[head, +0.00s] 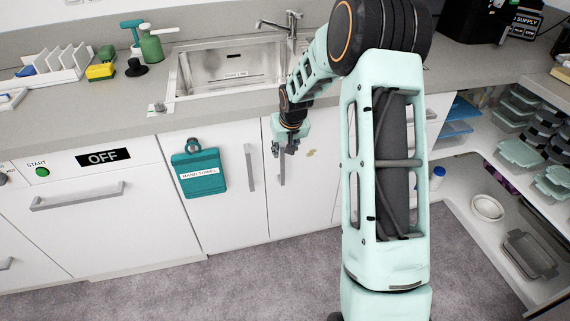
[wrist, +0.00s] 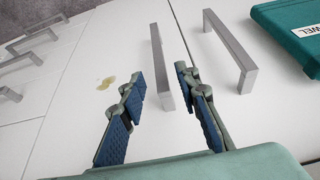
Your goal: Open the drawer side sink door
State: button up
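The drawer-side sink door (head: 312,195) is white and shut, with a vertical metal bar handle (head: 282,172) near its left edge. In the wrist view this handle (wrist: 158,60) runs up from between my fingertips. My gripper (head: 286,147) is at the top of this handle in the head view. In the wrist view my gripper (wrist: 160,88) is open, with one finger on each side of the handle's near end. I cannot tell whether the fingers touch it or how deep they reach around it. Small yellowish stains (wrist: 106,82) mark the door.
The neighbouring sink door has its own handle (head: 250,167) close by and a hanging teal hand towel (head: 200,173). The counter edge and sink (head: 230,70) are above my gripper. More handles (wrist: 33,40) show at left in the wrist view. The floor (head: 240,285) in front is clear.

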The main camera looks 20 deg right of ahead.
aim_at(283, 159)
jog(key=x, duration=0.8)
jog(key=shift+f+b, duration=0.1)
jog(key=shift+b, duration=0.3)
jog(key=shift+c, duration=0.5)
grip_shut()
